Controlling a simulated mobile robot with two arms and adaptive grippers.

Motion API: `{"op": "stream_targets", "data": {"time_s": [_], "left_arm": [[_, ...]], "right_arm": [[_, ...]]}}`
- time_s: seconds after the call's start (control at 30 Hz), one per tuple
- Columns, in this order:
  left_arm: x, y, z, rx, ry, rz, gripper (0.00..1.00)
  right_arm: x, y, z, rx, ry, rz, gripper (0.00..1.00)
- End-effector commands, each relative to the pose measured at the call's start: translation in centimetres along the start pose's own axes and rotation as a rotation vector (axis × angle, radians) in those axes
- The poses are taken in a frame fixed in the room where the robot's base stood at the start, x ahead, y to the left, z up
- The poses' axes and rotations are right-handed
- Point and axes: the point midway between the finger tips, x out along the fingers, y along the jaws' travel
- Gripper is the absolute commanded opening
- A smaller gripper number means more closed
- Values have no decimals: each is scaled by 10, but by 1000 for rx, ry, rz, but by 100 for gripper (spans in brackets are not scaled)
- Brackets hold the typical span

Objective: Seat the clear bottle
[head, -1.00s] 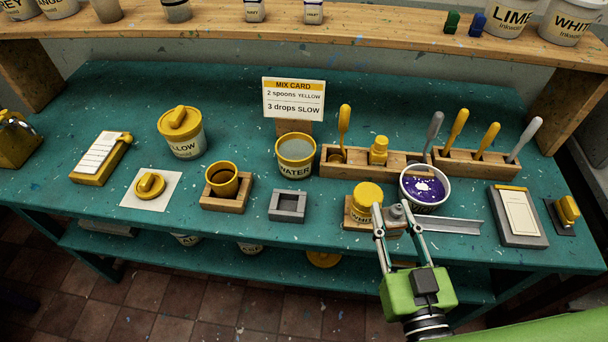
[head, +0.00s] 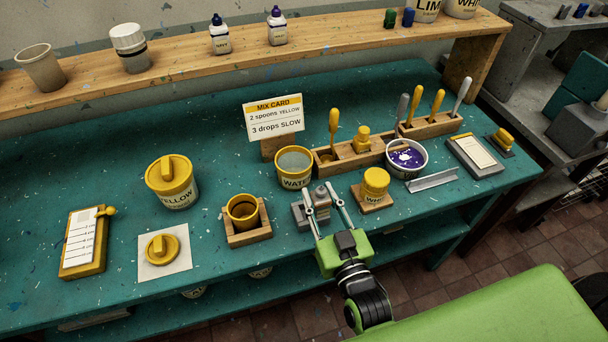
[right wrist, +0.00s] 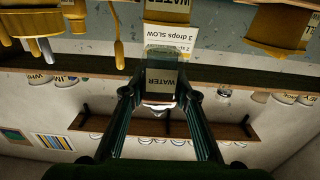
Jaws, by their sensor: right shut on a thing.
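The small clear bottle (head: 321,199), greyish with a grey cap, is between the fingertips of my right gripper (head: 325,208), which is shut on it. The right wrist view also shows the bottle (right wrist: 161,78) between the fingers, with a label on it. The grey square holder (head: 299,216) is on the bench right at the bottle, partly hidden by the bottle and a finger. I cannot tell whether the bottle is above the holder or partly in it. My left gripper is not in view.
The water tub (head: 294,168) stands just behind. The yellow cup in its wooden block (head: 248,235) is to the left, and the lidded jar on a wooden base (head: 375,189) is to the right. The mix card (head: 273,118) and wooden tool rack (head: 350,160) are farther back.

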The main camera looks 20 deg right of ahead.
Motion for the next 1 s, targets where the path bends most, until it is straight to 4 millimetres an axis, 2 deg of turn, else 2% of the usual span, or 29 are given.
{"op": "stream_targets", "data": {"time_s": [0.03,0.1,0.23,0.43,0.8,1.0], "left_arm": [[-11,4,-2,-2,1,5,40],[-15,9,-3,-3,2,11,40],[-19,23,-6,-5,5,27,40],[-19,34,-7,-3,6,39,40],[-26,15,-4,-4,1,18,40],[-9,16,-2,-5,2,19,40]], "right_arm": [[14,-3,-5,0,3,-3,6],[28,-8,-4,1,3,-7,6],[42,-12,-1,1,2,-12,6],[46,-14,2,1,0,-13,6],[46,-14,-1,1,-2,-13,6],[46,-14,21,1,-1,-12,6]]}}
